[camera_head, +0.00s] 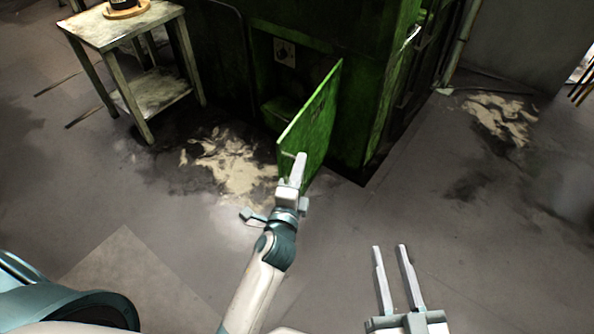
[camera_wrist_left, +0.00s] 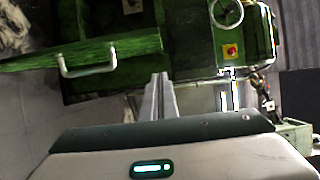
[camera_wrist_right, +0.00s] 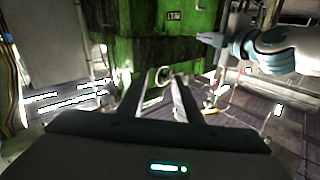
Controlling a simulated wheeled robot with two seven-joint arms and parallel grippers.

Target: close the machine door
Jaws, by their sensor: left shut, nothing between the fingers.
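The green machine door (camera_head: 318,115) stands open, swung out from the green machine (camera_head: 350,40) in the head view. In the left wrist view the door (camera_wrist_left: 110,48) is at the upper left, with a pale bar handle (camera_wrist_left: 88,70). My left gripper (camera_head: 299,156) is shut and empty at the door's lower near part. Its fingers (camera_wrist_left: 159,84) point toward the machine, to the right of the handle in the left wrist view. I cannot tell whether they touch the door. My right gripper (camera_head: 390,247) is open and empty, low and to the right, apart from the door.
A worn side table (camera_head: 125,25) with a lower shelf stands at the upper left, carrying a round wooden item (camera_head: 126,10). The floor (camera_head: 480,230) at the right is clear.

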